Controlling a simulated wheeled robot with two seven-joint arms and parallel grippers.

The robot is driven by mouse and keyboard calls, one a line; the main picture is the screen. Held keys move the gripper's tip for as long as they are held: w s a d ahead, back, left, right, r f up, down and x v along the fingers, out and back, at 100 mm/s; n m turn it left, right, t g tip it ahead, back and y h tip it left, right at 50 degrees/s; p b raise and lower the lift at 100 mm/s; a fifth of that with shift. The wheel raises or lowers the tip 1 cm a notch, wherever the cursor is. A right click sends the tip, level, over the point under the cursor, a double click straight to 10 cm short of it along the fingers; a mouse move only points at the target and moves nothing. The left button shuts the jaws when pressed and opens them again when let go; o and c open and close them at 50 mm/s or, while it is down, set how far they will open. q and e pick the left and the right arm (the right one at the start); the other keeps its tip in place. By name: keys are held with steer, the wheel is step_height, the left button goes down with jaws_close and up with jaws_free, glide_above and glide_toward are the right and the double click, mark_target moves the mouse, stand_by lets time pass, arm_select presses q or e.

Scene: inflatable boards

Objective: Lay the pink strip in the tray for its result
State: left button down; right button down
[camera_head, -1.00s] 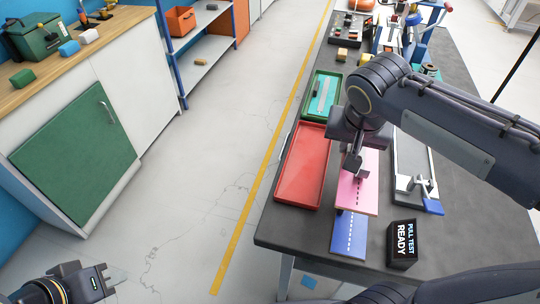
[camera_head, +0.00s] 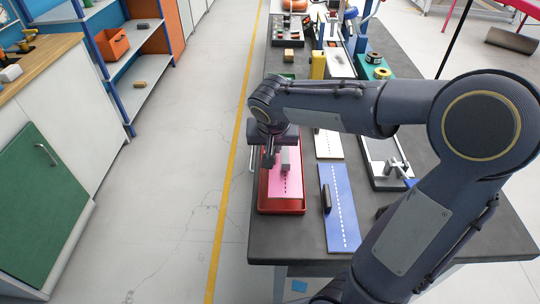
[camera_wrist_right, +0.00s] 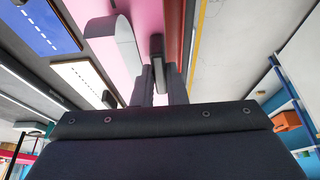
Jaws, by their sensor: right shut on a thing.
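The pink strip (camera_head: 287,187) lies inside the outline of the red tray (camera_head: 281,210); I cannot tell whether it rests on the tray floor or hangs just above it. A grey piece (camera_head: 286,160) stands up on the strip. My right gripper (camera_head: 268,160) is over the strip's far part, pointing down. In the right wrist view its fingers (camera_wrist_right: 159,80) are shut on a small dark handle (camera_wrist_right: 157,50) at the pink strip (camera_wrist_right: 145,14). The grey piece (camera_wrist_right: 120,60) curves beside it. My arm hides the tray's far end. My left gripper is out of view.
A blue strip (camera_head: 343,215) with a black handle (camera_head: 326,198) lies right of the tray, with a cream strip (camera_head: 329,145) behind it. A clamp fixture (camera_head: 385,178) stands further right. A green tray (camera_head: 287,76) is partly hidden behind my arm.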

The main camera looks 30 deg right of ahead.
steer(key=shift+w+f, duration=0.65)
steer(key=shift+f, duration=0.2)
steer(key=shift+w+f, duration=0.1)
steer(key=shift+f, duration=1.45)
steer(key=shift+b, duration=0.3)
steer(key=shift+f, duration=0.15)
steer(key=c, duration=1.5)
jaws_free()
steer(key=shift+o, duration=0.2)
